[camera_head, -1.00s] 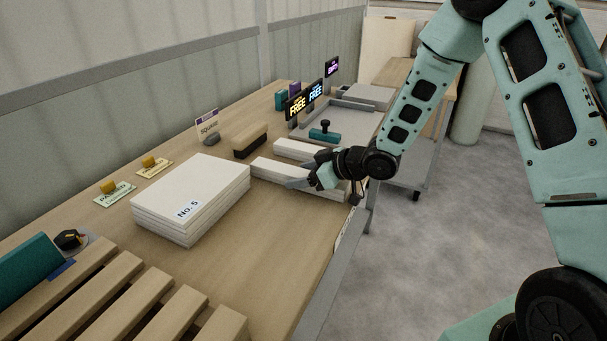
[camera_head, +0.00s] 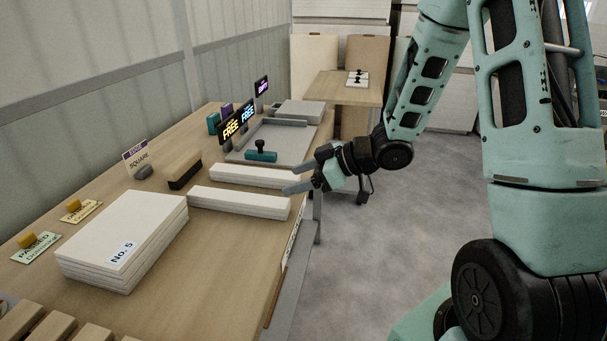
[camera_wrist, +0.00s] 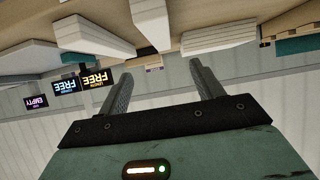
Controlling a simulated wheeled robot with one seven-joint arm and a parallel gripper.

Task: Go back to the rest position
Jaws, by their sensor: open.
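My gripper (camera_head: 303,178) is at the right edge of the wooden table (camera_head: 215,262) in the head view, beside the right end of a long white block (camera_head: 240,203). In the wrist view its two grey fingers (camera_wrist: 163,88) stand wide apart with nothing between them. My arm reaches in from the right. The wrist picture is upside down and shows the table's things at the top, including the FREE signs (camera_wrist: 97,79) and a white stack (camera_wrist: 218,38).
A paper stack marked No. 5 (camera_head: 127,235) stands on the near table. A dark brush-like block (camera_head: 185,170), a second white block (camera_head: 240,174) and a grey tray (camera_head: 290,149) with a teal stamp (camera_head: 261,154) lie beyond. Open floor (camera_head: 395,230) is right of the table.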

